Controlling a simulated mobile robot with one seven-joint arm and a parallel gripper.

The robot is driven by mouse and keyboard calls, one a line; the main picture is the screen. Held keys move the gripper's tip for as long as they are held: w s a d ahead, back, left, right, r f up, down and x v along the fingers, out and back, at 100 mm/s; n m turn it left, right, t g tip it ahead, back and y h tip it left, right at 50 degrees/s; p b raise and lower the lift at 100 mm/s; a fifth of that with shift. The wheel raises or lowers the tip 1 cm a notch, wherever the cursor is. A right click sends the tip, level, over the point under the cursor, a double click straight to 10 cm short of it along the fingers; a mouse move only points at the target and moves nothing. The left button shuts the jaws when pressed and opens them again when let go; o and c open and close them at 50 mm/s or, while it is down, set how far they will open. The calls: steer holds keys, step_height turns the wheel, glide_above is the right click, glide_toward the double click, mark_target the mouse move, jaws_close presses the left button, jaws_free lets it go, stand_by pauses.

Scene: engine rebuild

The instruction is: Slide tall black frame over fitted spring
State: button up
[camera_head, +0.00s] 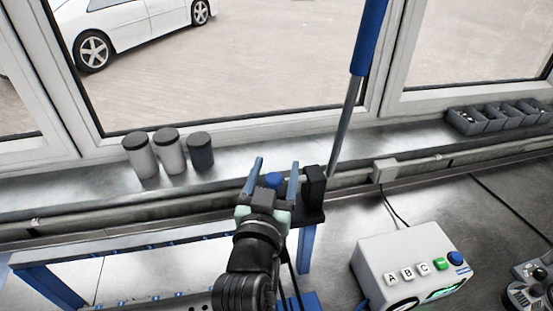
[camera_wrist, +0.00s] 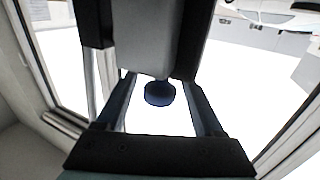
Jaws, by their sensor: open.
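My gripper (camera_head: 276,163) is open, its two blue-grey fingers pointing up and away in the head view. A round blue knob (camera_head: 273,180) shows between the fingers; I cannot tell whether they touch it. The knob also shows between the fingers in the wrist view (camera_wrist: 159,94), below a grey block (camera_wrist: 160,45) flanked by black parts. A black upright piece (camera_head: 314,186) stands just right of the right finger, on a blue post. I cannot tell whether it is the tall black frame. I cannot make out the fitted spring.
A tall lever with a blue handle (camera_head: 369,38) rises right of my gripper. Lidded canisters (camera_head: 168,151) stand on the window sill at left; small grey bins (camera_head: 467,122) are at right. A control box (camera_head: 411,268) with lettered buttons sits on the bench at lower right.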

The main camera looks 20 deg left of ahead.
steer(key=shift+w, duration=0.6)
steer(key=shift+a, duration=0.1)
jaws_close()
stand_by(1.0)
